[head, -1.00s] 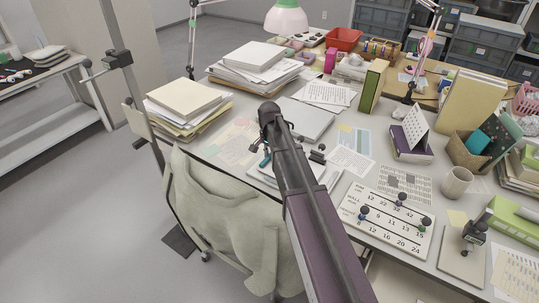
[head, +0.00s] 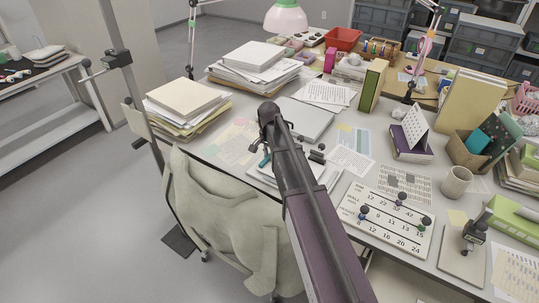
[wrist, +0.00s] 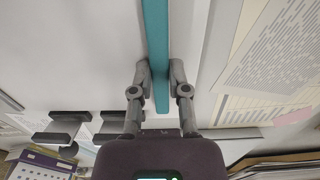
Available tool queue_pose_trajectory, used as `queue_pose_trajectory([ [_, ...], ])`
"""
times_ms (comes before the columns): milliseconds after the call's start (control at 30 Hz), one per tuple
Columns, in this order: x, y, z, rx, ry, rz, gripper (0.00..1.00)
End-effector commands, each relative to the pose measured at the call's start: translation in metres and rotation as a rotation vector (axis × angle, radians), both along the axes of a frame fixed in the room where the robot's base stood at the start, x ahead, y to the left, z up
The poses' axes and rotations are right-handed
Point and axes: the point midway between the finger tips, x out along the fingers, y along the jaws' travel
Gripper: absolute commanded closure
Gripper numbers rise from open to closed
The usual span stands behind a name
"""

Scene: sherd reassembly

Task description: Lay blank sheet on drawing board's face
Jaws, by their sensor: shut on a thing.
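My gripper (wrist: 159,78) is shut on a narrow teal strip (wrist: 158,35) that runs up between its fingers in the wrist view. In the head view the gripper is mostly behind my arm, and a bit of the teal strip (head: 265,161) shows at its left. A broad pale surface (wrist: 75,50) lies left of the strip in the wrist view. A pale flat stack or board (head: 332,178) lies under my arm at the desk's front edge. I cannot tell which pale surface is the blank sheet and which is the drawing board's face.
Dark clamp-like pieces (wrist: 68,118) sit left of the gripper. Printed sheets (wrist: 275,55) lie to its right. A grey slab (head: 309,121) lies behind it on the desk. Paper piles (head: 190,103), a numbered board (head: 385,222) and a mug (head: 456,182) crowd the desk. A draped chair (head: 225,205) stands in front.

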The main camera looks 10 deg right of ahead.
Motion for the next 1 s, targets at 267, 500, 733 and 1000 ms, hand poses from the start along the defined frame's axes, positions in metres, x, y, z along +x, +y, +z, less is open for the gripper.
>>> queue_pose_trajectory([
  [267, 0.0, 0.0004, -0.0039, 0.0, 0.0, 0.001, 1.0],
  [500, 0.0, 0.0007, -0.0061, 0.0, 0.0, 0.001, 1.0],
  [733, 0.0, 0.001, -0.0059, 0.0, 0.0, 0.001, 1.0],
  [1000, 0.0, 0.0013, -0.0062, 0.0, 0.0, 0.002, 1.0],
])
